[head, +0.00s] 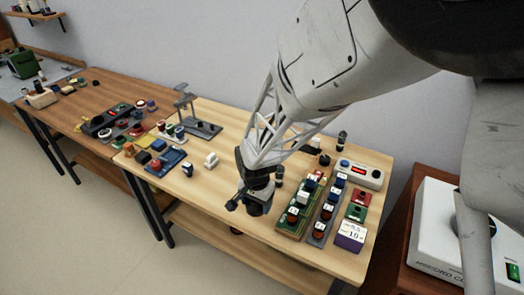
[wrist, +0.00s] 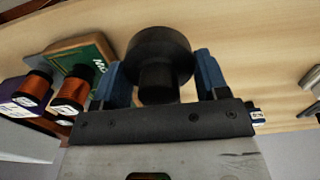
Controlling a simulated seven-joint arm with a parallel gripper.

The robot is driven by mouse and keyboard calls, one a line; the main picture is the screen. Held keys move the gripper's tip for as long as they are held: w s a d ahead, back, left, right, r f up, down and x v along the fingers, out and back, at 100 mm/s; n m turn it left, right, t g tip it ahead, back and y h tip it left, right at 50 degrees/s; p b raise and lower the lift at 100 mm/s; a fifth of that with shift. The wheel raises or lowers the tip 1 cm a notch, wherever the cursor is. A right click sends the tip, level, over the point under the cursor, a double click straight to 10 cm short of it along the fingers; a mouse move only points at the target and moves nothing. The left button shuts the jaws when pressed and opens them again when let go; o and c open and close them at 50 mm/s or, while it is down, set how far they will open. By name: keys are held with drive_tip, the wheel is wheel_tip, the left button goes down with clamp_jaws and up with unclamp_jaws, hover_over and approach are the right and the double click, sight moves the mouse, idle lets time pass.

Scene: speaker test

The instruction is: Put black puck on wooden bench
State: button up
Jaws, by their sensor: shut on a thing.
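My gripper (head: 256,188) hangs over the front middle of the light wooden bench (head: 205,207). In the wrist view my gripper (wrist: 160,77) has its two blue fingers on either side of a black puck (wrist: 158,48), a wide round disc with a narrower stem towards the palm. The gripper is shut on it. In the head view the dark gripper and the puck blend together, and the gap to the bench top is hard to judge. The bench also fills the background of the wrist view (wrist: 255,60).
Right of my gripper stand a green board (head: 290,229) with copper coils, a grey strip of parts, and a white meter (head: 360,173). A grey stand (head: 200,127) and a blue tray (head: 165,165) are on the left. A browner bench (head: 85,90) adjoins left.

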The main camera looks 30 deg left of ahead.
drive_tip(key=shift+s+a+f, duration=0.1)
drive_tip(key=shift+s, duration=0.1)
idle(0.3)
drive_tip(key=w+a, duration=0.3)
drive_tip(key=a, duration=0.1)
drive_tip(key=w+a+f, duration=0.1)
drive_tip(key=w+a, duration=0.7)
drive_tip(key=shift+f, duration=0.2)
drive_tip(key=shift+s, duration=0.1)
drive_tip(key=shift+d+f, duration=0.1)
drive_tip(key=shift+f, duration=1.7)
drive_tip(key=shift+f, duration=0.15)
